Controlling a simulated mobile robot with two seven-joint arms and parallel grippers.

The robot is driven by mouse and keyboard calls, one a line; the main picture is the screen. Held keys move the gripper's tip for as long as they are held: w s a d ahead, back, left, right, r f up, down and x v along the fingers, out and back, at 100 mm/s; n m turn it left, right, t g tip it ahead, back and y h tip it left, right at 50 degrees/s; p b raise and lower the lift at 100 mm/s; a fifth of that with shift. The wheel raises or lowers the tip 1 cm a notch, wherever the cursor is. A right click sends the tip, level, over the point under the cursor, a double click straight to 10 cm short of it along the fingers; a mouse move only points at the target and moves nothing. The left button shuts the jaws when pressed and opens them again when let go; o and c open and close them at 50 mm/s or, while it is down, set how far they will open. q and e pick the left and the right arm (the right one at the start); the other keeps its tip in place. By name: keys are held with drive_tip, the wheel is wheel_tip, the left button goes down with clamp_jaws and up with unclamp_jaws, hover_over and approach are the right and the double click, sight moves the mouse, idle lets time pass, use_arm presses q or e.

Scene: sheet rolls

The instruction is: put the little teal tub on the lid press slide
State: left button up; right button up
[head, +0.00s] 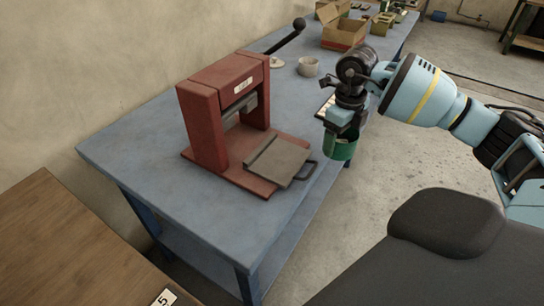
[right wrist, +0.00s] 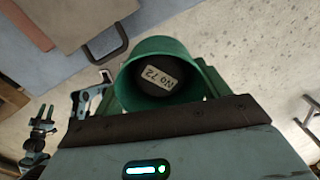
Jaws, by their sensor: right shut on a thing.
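The little teal tub (head: 342,149) hangs upright below my right gripper (head: 340,122), which is shut on it. In the right wrist view the tub (right wrist: 142,97) is seen from above, with a dark inside and a pale label reading "No 72". The lid press (head: 222,118) is a red frame on the blue table. Its slide is a grey plate (head: 277,160) with a dark handle, pulled out at the front; it also shows in the right wrist view (right wrist: 85,15). The tub is apart from the slide, to its right. My left gripper seems to show small in the right wrist view (right wrist: 44,116).
The blue table (head: 160,190) has bare room around the press. A black-knobbed lever (head: 290,38) rises behind it. A small pale cup (head: 308,67) and an open cardboard box (head: 343,35) stand farther back. A brown wooden table (head: 60,245) is at the lower left.

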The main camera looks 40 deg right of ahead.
drive_tip(key=shift+w+d+r+m, duration=0.4)
drive_tip(key=shift+d+r+m, duration=0.15)
drive_tip(key=shift+m, duration=0.35)
use_arm(q)
drive_tip(key=shift+w+r+p, duration=0.55)
drive_tip(key=shift+r+p, duration=0.05)
drive_tip(key=shift+p, duration=0.15)
use_arm(e)
drive_tip(key=w+a, duration=0.3)
drive_tip(key=a, duration=0.1)
drive_tip(key=w+a+f, duration=0.1)
drive_tip(key=w+a, duration=0.2)
drive_tip(key=a, duration=0.1)
drive_tip(key=w+a, duration=0.3)
drive_tip(key=a, duration=0.1)
drive_tip(key=shift+a+f, duration=0.1)
drive_tip(key=shift+f, duration=0.15)
drive_tip(key=shift+a, duration=0.1)
drive_tip(key=shift+w+a, duration=0.2)
drive_tip(key=shift+a, duration=0.05)
use_arm(q)
drive_tip(key=shift+r, duration=0.15)
use_arm(e)
drive_tip(key=shift+f, duration=1.8)
drive_tip(key=shift+f, duration=0.15)
drive_tip(key=o, duration=1)
